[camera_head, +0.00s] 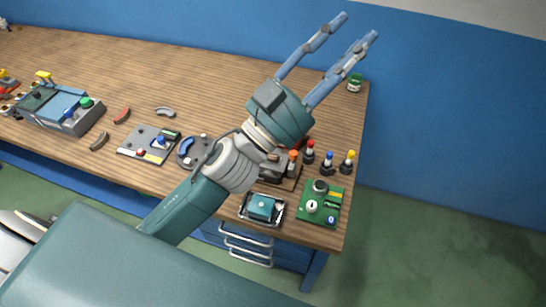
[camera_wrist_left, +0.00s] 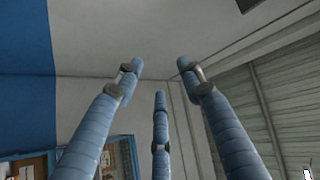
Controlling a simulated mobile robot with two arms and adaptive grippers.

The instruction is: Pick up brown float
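My left gripper (camera_head: 350,36) is raised above the right part of the wooden table. Its blue fingers point up and away from the tabletop, apart and empty. The left wrist view shows the three fingers (camera_wrist_left: 160,85) spread with nothing between them. A small curved brownish piece (camera_head: 99,141) lies near the table's front edge at the left. It may be the brown float, but I cannot tell for sure. It is well away from my left gripper. My left arm hides part of the table. My right gripper does not show.
Near the brownish piece are a red curved piece (camera_head: 122,115), a grey curved piece (camera_head: 164,112), a blue-grey toolbox (camera_head: 75,120) and a grey board (camera_head: 148,145). The table's back middle is clear.

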